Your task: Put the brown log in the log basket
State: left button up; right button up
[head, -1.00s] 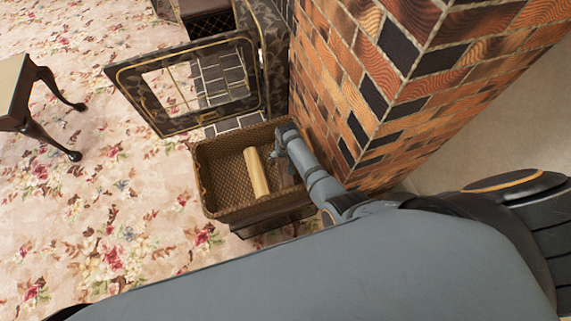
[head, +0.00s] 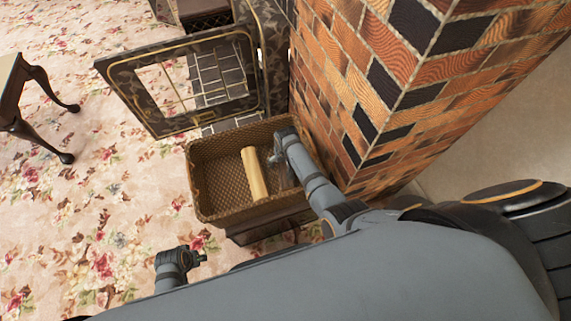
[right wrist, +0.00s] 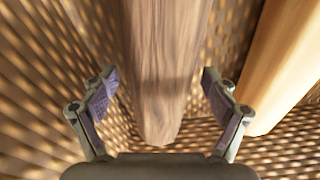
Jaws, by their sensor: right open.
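The woven brown log basket (head: 200,190) stands beside the brick pillar. My right gripper (head: 274,160) is inside it near the right wall. In the right wrist view the brown log (right wrist: 165,60) lies between the two spread fingers of that gripper (right wrist: 160,95), with gaps on both sides and basket weave around it. I cannot tell if it rests on the basket floor. In the head view the brown log is hidden or not distinguishable. My left gripper (head: 202,259) is over the carpet at lower left, too small to read its fingers.
A pale log (head: 254,175) lies in the basket, left of my right gripper; it also shows in the right wrist view (right wrist: 290,60). A gold-trimmed fire screen (head: 125,85) stands behind the basket. The brick pillar (head: 370,90) is close on the right. The flowered carpet at left is open.

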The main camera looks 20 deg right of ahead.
jog(key=c, duration=1.8)
jog(key=shift+o, duration=0.2)
jog(key=shift+r, duration=0.1)
pick_arm(q)
jog(key=s+a+f+p, duration=0.2)
jog(key=s+f+p, duration=0.2)
jog(key=s+f, duration=0.15)
pick_arm(e)
notch_tip(320, 180, up, 3)
jog(key=shift+r, duration=0.2)
pick_arm(q)
jog(key=s+p, duration=0.7)
jog(key=s, duration=0.4)
pick_arm(e)
notch_tip(320, 180, up, 7)
jog(key=shift+f, duration=0.1)
pick_arm(q)
notch_tip(320, 180, up, 7)
jog(key=p, duration=0.8)
jog(key=shift+a+r, duration=0.2)
jog(key=shift+a, duration=0.2)
pick_arm(e)
notch_tip(320, 180, up, 8)
jog(key=shift+f, duration=0.2)
